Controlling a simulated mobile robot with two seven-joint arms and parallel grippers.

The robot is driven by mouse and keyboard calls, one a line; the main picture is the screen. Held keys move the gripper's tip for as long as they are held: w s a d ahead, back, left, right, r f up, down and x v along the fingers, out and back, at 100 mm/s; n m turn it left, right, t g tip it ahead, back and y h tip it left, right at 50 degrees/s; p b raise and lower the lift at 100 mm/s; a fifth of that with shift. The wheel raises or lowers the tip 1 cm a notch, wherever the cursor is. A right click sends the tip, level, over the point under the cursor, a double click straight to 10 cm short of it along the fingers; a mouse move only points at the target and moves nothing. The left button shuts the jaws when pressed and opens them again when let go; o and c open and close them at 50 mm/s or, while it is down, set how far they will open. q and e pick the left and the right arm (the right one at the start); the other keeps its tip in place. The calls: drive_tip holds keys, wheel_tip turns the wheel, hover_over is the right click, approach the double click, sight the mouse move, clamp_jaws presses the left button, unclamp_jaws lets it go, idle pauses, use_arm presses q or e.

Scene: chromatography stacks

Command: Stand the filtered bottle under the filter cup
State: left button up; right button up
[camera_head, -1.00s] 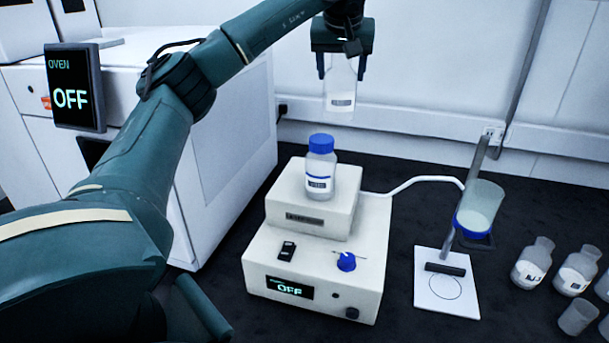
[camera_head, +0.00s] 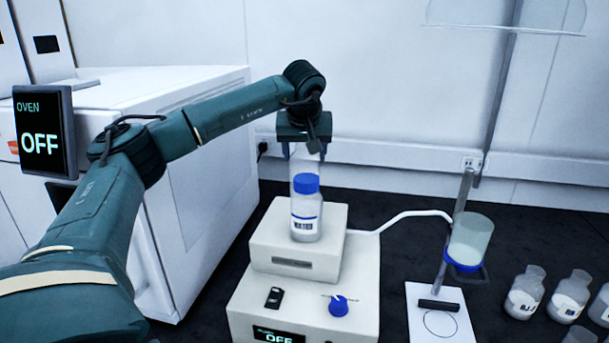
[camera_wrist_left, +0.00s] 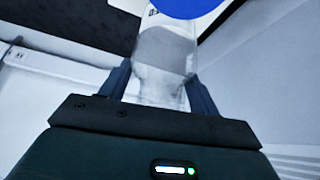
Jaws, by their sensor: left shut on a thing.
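My left gripper (camera_head: 305,152) is shut on a clear, uncapped-looking bottle (camera_head: 307,164), its fingers on either side of it. In the head view the held bottle is mostly hidden behind a blue-capped bottle. In the left wrist view the held bottle (camera_wrist_left: 165,65) shows between the fingers. The clear filter cup (camera_head: 471,238) with a blue collar sits in a ring on a metal stand (camera_head: 459,200) at the right. Below it is a white base plate (camera_head: 423,298) with a drawn circle, which is empty. My right gripper is not in view.
The blue-capped bottle (camera_head: 306,210) stands on a cream device (camera_head: 262,243) with an OFF display. A white hose (camera_head: 405,216) runs from it towards the stand. Several clear bottles (camera_head: 524,292) stand at the right. A white oven (camera_head: 215,130) is at the left.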

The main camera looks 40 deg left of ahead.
use_arm(q)
drive_tip(key=shift+f, duration=2.7)
drive_tip(key=shift+f, duration=0.2)
drive_tip(key=o, duration=1.1)
drive_tip(key=shift+r, duration=0.1)
